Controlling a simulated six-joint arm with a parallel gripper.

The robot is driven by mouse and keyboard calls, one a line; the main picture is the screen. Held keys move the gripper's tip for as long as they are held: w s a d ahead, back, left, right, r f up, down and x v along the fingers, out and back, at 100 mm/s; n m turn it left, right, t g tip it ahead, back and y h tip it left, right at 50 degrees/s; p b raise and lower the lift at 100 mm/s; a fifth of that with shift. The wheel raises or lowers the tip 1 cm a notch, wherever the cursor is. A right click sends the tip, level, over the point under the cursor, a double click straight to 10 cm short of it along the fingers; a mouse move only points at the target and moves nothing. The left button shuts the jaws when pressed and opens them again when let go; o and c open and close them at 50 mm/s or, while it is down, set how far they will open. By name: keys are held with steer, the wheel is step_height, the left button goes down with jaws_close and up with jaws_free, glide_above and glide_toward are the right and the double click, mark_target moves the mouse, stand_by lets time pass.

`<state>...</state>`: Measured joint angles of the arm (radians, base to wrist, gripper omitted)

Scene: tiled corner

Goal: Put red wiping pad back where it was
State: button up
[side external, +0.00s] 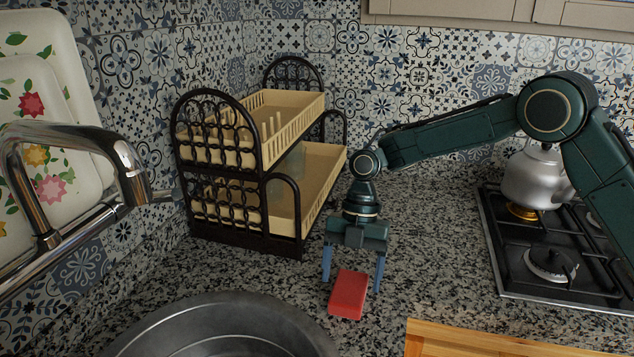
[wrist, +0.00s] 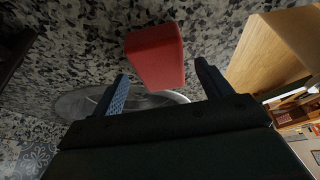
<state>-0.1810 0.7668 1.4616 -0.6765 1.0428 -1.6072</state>
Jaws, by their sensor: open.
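The red wiping pad (side external: 348,295) is a small red block lying on the speckled granite counter, just right of the round metal sink. My gripper (side external: 352,286) points down over the counter with its two blue fingers spread apart. In the side view the pad shows between and in front of the fingertips. In the wrist view the pad (wrist: 156,56) lies beyond the open fingers (wrist: 160,80), roughly between them. I cannot tell whether either finger touches it. Nothing is held.
A metal sink (side external: 215,325) with a chrome tap (side external: 135,180) is at left. A two-tier dish rack (side external: 281,240) stands behind. A gas hob (side external: 520,290) with a kettle (side external: 535,178) is at right. A wooden board or panel (side external: 450,340) is at front. Counter behind the gripper is clear.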

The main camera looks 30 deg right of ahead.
steer(key=v, duration=0.7)
steer(key=shift+w+r, duration=0.1)
steer(key=shift+r, duration=0.1)
steer(key=shift+v, duration=1)
steer(key=shift+d+r, duration=0.1)
steer(key=shift+r, duration=0.1)
